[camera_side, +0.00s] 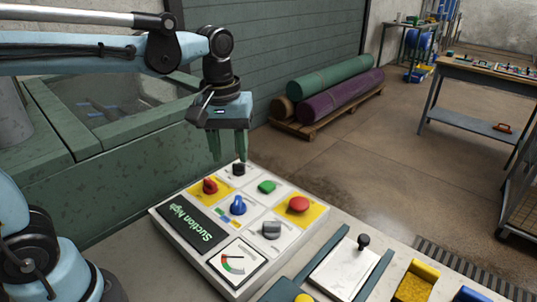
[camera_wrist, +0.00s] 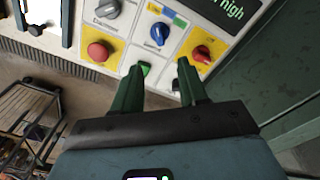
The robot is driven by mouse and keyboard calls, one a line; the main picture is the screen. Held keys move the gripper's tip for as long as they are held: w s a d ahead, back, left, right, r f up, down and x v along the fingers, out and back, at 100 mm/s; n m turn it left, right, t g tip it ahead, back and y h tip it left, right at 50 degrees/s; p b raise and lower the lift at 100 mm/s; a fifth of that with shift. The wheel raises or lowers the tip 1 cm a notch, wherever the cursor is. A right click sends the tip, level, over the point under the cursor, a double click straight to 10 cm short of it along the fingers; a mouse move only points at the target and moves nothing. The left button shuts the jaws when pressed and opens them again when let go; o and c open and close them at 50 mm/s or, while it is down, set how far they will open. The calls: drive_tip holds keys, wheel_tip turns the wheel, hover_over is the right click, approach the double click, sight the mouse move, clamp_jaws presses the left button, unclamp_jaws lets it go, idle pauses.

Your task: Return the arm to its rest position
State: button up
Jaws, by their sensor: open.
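My gripper (camera_side: 229,157) is open and empty, with its two green fingers pointing down above the back edge of the control panel (camera_side: 160,214). The fingers look apart from the panel. In the wrist view the gripper (camera_wrist: 161,76) spans the area near the green button (camera_wrist: 146,68), which the left finger partly hides. The panel carries a red knob (camera_side: 210,186), a blue knob (camera_side: 238,206), a grey knob (camera_side: 271,230), a black knob (camera_side: 238,169) and a red mushroom button (camera_side: 298,204). Its display (camera_side: 193,222) reads "Suction high".
A slider plate with a black knob (camera_side: 363,241) and a yellow block (camera_side: 416,281) stand right of the panel. A green tub wall (camera_side: 120,190) lies behind and left. Rolled rugs (camera_side: 340,95) lie on a pallet at the back. The air around my gripper looks clear.

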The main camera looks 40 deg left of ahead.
drive_tip(key=s+a+f+m+t, duration=0.2)
drive_tip(key=s+f+m+t, duration=0.2)
drive_tip(key=s+m+t, duration=0.1)
drive_tip(key=shift+s+a+m+t, duration=0.15)
drive_tip(key=shift+a+m+t, duration=0.2)
drive_tip(key=shift+m+t, duration=0.65)
